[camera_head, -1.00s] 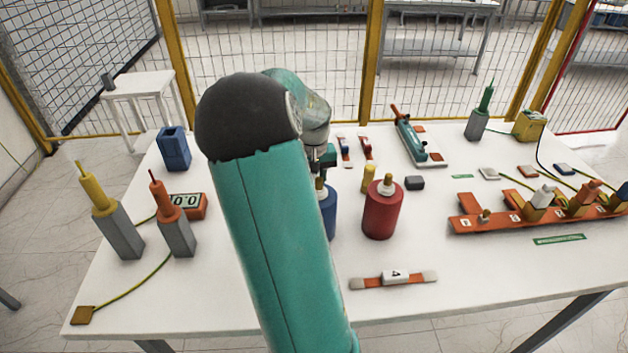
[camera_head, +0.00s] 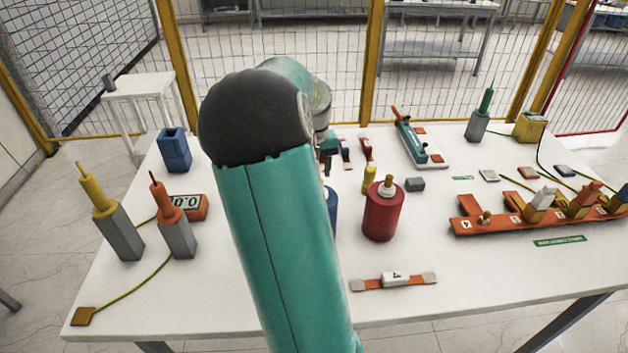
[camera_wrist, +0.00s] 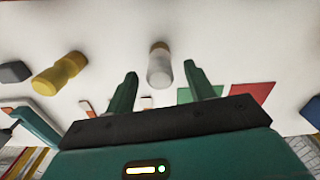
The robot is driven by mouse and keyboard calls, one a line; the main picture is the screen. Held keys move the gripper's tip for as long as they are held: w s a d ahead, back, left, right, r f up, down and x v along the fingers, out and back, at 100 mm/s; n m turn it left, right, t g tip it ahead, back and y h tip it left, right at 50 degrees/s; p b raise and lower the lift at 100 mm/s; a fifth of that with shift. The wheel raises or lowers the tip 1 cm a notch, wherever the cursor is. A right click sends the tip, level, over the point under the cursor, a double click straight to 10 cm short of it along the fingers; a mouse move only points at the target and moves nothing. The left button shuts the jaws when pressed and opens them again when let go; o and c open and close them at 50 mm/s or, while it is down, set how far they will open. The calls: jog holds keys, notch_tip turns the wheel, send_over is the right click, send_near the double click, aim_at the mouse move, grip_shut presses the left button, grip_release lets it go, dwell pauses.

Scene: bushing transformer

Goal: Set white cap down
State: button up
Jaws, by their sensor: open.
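A small white cap (camera_wrist: 159,70) with a tan end shows in the wrist view, between and just beyond my fingertips. My gripper (camera_wrist: 160,74) is open, with a finger on each side of the cap and a visible gap to each. The white table lies behind the cap; I cannot tell whether the cap touches it. In the head view my arm hides the cap, and only part of my gripper (camera_head: 327,160) shows beside the arm.
A yellow cap (camera_head: 369,179) and a grey block (camera_head: 415,184) stand near my gripper. A red cylinder (camera_head: 382,212) and a partly hidden blue cylinder (camera_head: 332,212) are closer to the front. An orange rack (camera_head: 500,222) is on the right.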

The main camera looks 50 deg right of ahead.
notch_tip(320, 180, up, 8)
jog(key=shift+f, duration=0.1)
dwell(0.4)
